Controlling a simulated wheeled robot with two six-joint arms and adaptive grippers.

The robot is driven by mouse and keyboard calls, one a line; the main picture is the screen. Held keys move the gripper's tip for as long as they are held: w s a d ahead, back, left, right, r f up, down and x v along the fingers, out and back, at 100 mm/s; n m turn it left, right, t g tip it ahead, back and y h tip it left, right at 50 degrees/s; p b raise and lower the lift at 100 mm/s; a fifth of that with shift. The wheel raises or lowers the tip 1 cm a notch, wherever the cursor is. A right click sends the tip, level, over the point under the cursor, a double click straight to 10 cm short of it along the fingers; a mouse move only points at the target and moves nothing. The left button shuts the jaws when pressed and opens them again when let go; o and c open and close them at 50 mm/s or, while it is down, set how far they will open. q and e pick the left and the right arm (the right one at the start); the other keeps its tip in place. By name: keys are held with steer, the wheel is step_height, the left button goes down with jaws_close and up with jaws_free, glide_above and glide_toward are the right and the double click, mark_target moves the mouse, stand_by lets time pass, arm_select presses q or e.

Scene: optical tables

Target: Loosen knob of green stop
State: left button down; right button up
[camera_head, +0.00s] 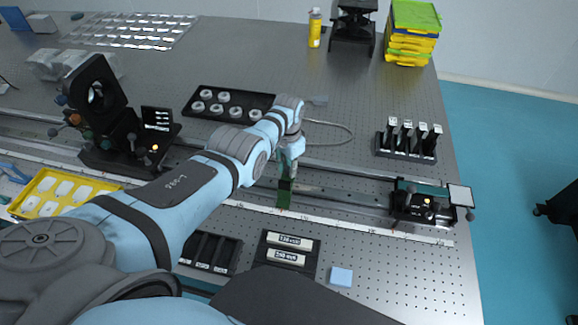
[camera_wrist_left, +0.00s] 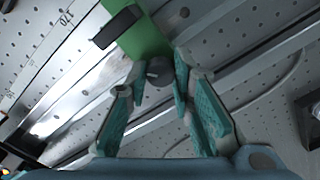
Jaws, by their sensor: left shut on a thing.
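The green stop (camera_head: 284,194) sits on the long metal rail near the middle of the optical table. In the left wrist view the green stop (camera_wrist_left: 146,38) has a dark round knob (camera_wrist_left: 159,71) at its near end. My left gripper (camera_head: 288,168) reaches down to the stop from above. In the left wrist view the fingertips of my left gripper (camera_wrist_left: 160,84) are on either side of the knob and shut on it. The far side of the knob is hidden by the fingers. My right gripper is not in view.
A carriage with a white plate (camera_head: 461,196) sits at the right end of the rail. A dark mount (camera_head: 101,110) stands at the left. A black tray of rings (camera_head: 228,103) lies behind the rail. A rack of posts (camera_head: 407,140) stands to the right.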

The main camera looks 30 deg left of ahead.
mark_target(288, 170)
arm_select(q)
steer(key=shift+s+f+m, duration=0.15)
steer(key=shift+m, duration=0.45)
steer(key=c, duration=1.4)
jaws_free()
steer(key=shift+w+r, duration=0.2)
steer(key=shift+r, duration=0.4)
step_height(288, 170, up, 11)
